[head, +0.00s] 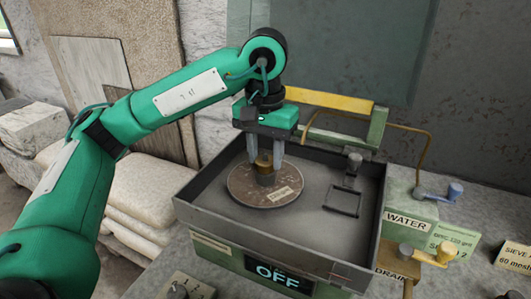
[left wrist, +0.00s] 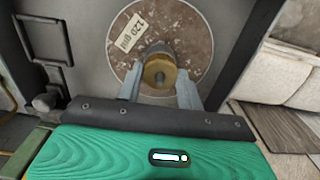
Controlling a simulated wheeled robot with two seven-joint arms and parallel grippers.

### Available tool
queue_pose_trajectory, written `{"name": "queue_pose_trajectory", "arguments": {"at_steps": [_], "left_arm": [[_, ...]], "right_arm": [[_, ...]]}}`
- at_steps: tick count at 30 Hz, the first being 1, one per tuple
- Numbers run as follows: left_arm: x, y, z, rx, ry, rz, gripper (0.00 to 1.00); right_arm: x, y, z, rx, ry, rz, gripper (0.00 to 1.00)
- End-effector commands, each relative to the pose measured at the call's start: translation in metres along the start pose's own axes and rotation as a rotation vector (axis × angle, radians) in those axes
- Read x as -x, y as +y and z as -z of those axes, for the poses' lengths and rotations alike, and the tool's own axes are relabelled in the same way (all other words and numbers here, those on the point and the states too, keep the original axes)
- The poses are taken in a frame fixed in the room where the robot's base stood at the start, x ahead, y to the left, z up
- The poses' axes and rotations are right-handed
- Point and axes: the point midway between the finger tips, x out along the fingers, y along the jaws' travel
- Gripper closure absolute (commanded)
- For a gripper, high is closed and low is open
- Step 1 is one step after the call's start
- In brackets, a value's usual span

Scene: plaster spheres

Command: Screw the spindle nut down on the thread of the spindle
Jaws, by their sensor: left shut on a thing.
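The spindle nut (head: 264,160) is a brass-coloured piece at the centre of the round brown disc (head: 242,187). My left gripper (head: 265,152) points down over the disc, shut on the nut with one finger on each side. How far the nut is down the thread cannot be told. My right gripper is not in view.
The disc lies in a dark walled basin (head: 300,235) with a "120 grit" label on the disc. A yellow bar (head: 330,100) crosses behind my gripper. A dark frame (head: 343,200) stands in the basin's right part. WATER (head: 405,222) and DRAIN (head: 392,276) boxes stand to the right.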

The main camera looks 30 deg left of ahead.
Motion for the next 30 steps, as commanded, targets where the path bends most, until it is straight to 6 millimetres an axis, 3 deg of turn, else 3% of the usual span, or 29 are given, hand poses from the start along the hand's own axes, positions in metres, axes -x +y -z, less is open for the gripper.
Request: {"name": "queue_pose_trajectory", "arguments": {"at_steps": [1, 6, 14, 15, 19, 25, 27, 30], "left_arm": [[-0.0016, -0.0014, -0.0013, -0.052, -0.005, 0.005, 0.89], [-0.0016, -0.0015, -0.0013, -0.183, -0.005, 0.005, 0.94], [-0.0016, -0.0017, -0.0013, -0.205, -0.005, 0.005, 0.94], [-0.0016, -0.0017, -0.0013, -0.204, -0.005, 0.005, 0.61], [-0.0016, -0.0014, -0.0009, -0.203, -0.004, 0.004, 0.38], [-0.0012, -0.0008, -0.0004, -0.202, -0.002, 0.002, 0.38], [-0.0015, -0.0007, -0.0003, -0.201, -0.002, 0.002, 0.5], [-0.0014, -0.0005, -0.0002, -0.201, -0.002, 0.002, 0.5]], "right_arm": [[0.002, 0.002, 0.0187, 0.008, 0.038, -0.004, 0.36], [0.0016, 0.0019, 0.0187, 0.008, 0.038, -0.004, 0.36], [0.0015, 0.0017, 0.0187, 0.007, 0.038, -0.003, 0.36], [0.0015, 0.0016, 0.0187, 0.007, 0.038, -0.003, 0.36], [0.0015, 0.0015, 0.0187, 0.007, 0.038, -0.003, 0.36], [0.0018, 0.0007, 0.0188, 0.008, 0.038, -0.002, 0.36], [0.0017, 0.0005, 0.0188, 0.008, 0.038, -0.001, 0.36], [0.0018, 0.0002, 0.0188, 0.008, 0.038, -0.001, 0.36]]}}
